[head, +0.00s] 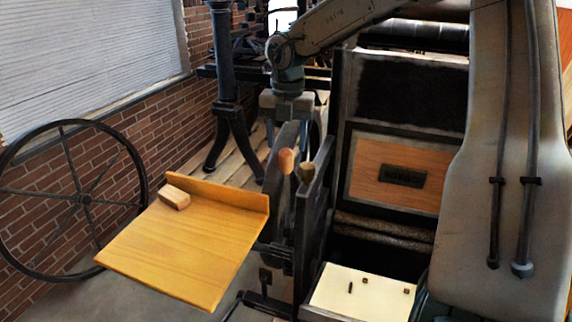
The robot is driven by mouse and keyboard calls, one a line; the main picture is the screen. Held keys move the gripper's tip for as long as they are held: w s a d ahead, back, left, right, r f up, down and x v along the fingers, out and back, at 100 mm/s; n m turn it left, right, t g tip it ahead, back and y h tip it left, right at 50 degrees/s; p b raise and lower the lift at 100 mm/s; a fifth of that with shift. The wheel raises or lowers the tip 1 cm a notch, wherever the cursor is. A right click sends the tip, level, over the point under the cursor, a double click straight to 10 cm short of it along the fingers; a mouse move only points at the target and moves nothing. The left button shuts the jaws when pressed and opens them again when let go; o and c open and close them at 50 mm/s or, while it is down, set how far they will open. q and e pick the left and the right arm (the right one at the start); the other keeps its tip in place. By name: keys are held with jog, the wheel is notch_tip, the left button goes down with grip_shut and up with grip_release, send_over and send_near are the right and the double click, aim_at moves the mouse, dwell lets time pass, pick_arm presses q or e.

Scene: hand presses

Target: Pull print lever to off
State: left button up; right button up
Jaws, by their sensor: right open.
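Two lever handles stand side by side on the left side of the press. One has an orange-brown wooden grip (286,161); the other has a darker olive knob (306,173). I cannot tell which is the print lever. My right gripper (291,120) points down, open and empty, above and behind the two grips in the picture. It appears apart from them. My left gripper is not in view.
The press body (405,170) fills the right middle. A wooden feed board (185,250) with a small wooden block (174,197) juts out at left. A cream tray (362,294) holds small dark pieces. A large spoked wheel (85,199) stands far left.

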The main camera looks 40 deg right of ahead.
aim_at(286, 165)
jog(key=f, duration=0.3)
jog(key=f+p, duration=0.1)
jog(key=f, duration=0.3)
jog(key=shift+w+d+f, duration=0.1)
jog(key=shift+w, duration=0.1)
jog(key=shift+s+f+p, duration=0.15)
jog(key=shift+f+p, duration=0.1)
jog(key=shift+p, duration=0.05)
jog(key=shift+c, duration=0.4)
grip_shut()
